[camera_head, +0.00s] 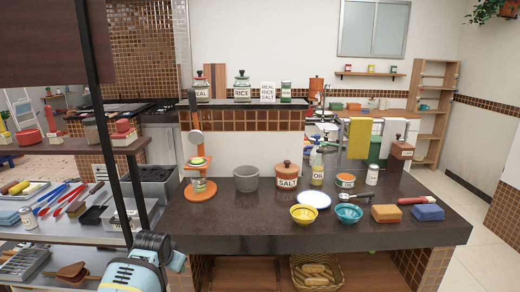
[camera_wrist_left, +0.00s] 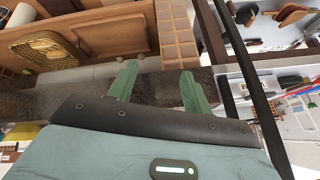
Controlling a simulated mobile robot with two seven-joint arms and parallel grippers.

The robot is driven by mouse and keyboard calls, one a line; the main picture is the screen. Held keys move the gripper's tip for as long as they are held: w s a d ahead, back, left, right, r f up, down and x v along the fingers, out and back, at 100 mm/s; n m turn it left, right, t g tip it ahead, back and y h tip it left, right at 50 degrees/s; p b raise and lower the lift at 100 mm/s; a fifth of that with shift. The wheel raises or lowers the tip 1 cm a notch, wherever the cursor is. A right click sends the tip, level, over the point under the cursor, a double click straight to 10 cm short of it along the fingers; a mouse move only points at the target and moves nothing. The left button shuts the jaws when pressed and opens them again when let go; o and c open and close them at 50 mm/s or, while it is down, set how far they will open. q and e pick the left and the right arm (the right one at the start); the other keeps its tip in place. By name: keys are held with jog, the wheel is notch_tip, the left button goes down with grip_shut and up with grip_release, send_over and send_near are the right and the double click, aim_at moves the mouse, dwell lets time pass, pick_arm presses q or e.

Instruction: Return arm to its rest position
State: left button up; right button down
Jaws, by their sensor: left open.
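My left arm (camera_head: 135,272), light blue with a dark joint, shows at the bottom left of the head view, in front of the counter's left end. My left gripper (camera_wrist_left: 157,72) shows in the left wrist view with its two green fingers spread apart and nothing between them. The fingers lie in front of the brown tiled pillar and a dark speckled surface. My right arm and gripper are not in view.
A black post (camera_head: 103,110) stands close to my left arm. The dark counter (camera_head: 250,225) holds jars, bowls and an orange stand (camera_head: 200,193). A wicker basket (camera_head: 300,282) sits on the shelf below. A utensil table (camera_head: 75,240) stands at left.

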pick_arm(q)
jog(key=s+d+f+t+h, duration=0.1)
jog(key=s+d+f+t, duration=0.15)
jog(key=s+f, duration=1.7)
jog(key=s+d+r, duration=0.1)
jog(key=s, duration=1.1)
jog(key=s+d+r+n+h, duration=0.1)
jog(key=s+d+r, duration=0.1)
jog(key=s, duration=1.1)
jog(key=shift+d+n+t, duration=0.3)
jog(key=shift+t, duration=0.05)
